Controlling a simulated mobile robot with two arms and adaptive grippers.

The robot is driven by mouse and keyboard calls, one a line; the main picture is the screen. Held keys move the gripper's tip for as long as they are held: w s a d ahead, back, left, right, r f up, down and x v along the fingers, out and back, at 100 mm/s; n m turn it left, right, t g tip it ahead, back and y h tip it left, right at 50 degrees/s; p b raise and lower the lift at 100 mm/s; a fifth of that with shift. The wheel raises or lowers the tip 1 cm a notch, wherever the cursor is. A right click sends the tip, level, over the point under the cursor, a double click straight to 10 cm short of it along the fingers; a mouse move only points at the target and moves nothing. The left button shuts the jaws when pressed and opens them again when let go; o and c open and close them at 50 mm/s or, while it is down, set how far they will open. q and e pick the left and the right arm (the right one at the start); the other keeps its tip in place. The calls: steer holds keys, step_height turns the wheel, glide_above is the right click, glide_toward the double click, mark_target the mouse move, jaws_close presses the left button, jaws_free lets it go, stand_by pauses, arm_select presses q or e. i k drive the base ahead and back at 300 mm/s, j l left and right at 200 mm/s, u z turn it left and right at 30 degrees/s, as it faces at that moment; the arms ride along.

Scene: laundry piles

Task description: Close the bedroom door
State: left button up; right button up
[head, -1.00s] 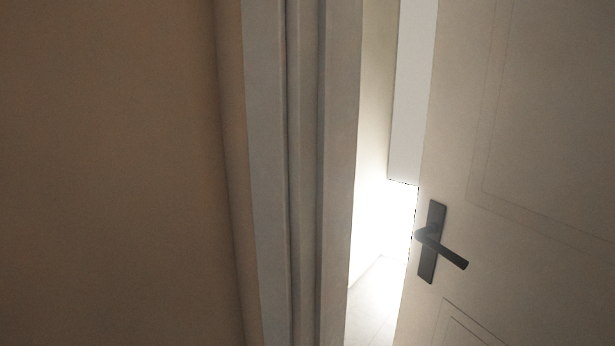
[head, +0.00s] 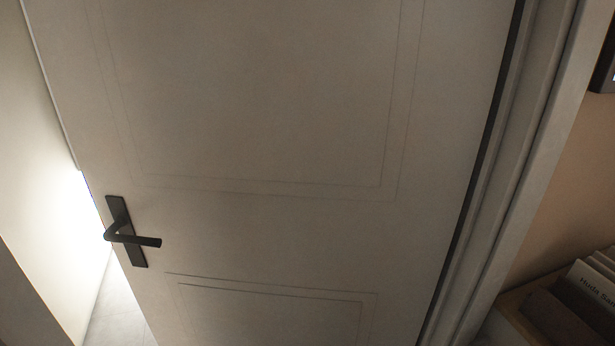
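The bedroom door (head: 280,140) is a pale panelled door that fills most of the head view. It stands partly open. Its black lever handle (head: 130,235) is at the lower left, near the door's free edge. A bright gap (head: 95,230) shows to the left of that edge. The hinge side is at the right, along the door frame (head: 525,150). Neither of my grippers is in view.
A pale floor (head: 118,310) shows through the gap at the lower left. At the lower right, beyond the frame, a wooden box (head: 515,298) holds books or records (head: 592,285). A dark object (head: 603,75) is on the wall at the upper right.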

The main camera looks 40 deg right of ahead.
mark_target(302, 170)
steer(key=z, duration=0.75)
